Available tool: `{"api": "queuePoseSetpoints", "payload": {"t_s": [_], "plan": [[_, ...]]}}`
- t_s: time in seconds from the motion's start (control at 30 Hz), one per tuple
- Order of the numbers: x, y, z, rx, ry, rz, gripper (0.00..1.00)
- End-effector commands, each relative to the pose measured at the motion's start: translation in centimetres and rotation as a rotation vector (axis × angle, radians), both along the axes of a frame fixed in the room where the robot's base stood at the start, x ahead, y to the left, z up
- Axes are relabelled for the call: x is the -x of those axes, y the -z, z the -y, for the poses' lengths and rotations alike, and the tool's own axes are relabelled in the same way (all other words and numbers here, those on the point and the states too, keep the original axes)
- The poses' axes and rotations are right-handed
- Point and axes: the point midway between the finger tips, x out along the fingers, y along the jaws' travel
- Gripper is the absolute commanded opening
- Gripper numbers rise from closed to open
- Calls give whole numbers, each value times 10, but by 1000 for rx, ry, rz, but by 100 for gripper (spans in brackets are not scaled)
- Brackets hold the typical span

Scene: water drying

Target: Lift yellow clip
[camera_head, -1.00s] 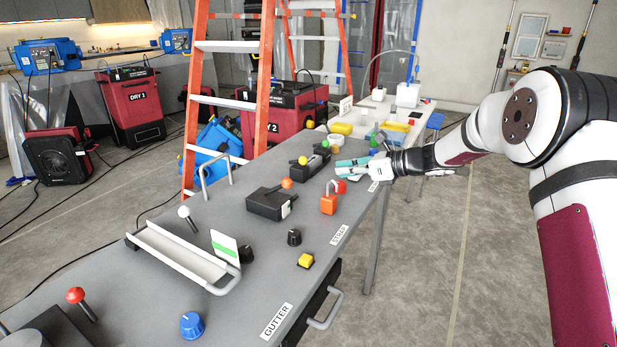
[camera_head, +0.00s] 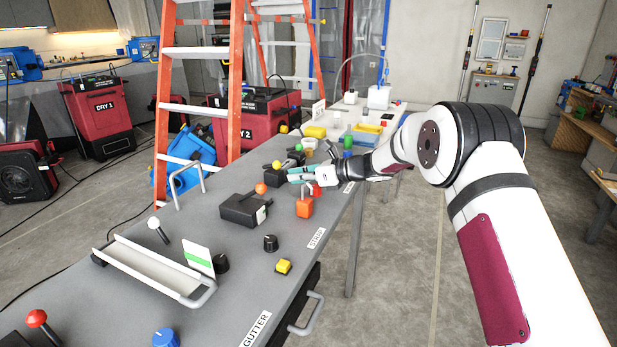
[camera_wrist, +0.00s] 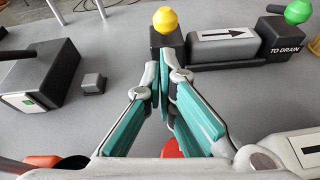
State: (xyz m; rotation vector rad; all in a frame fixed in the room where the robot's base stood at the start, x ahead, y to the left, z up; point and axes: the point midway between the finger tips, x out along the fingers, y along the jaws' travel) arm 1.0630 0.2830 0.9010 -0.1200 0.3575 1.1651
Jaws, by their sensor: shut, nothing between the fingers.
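My gripper (camera_head: 290,174) is over the workbench, with its teal fingers shut and empty. In the wrist view the fingertips (camera_wrist: 164,78) come together just in front of a black block with a rounded yellow knob (camera_wrist: 165,19). The knob also shows in the head view (camera_head: 276,164), just left of the fingertips. I cannot tell whether the fingers touch the block. No yellow thing is clearly a clip.
A black box (camera_head: 242,209) and an orange padlock-like block (camera_head: 305,207) stand near my gripper. A grey box with an arrow (camera_wrist: 225,48) adjoins the knob's block. A white gutter (camera_head: 150,272) lies farther left. An orange ladder (camera_head: 235,90) stands behind the bench.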

Motion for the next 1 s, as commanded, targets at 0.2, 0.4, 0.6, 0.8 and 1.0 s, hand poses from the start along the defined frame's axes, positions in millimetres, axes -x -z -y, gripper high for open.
{"api": "queuePoseSetpoints", "payload": {"t_s": [0.2, 0.4, 0.6, 0.8, 1.0], "plan": [[-8, 9, -21, 1, 0, 0, 0], [-10, 10, -26, 0, 1, 0, 0], [-10, 10, -25, 0, 1, 0, 0], [-8, 8, -25, 12, 0, -3, 0], [-3, 4, -25, 47, 0, -16, 0]]}}
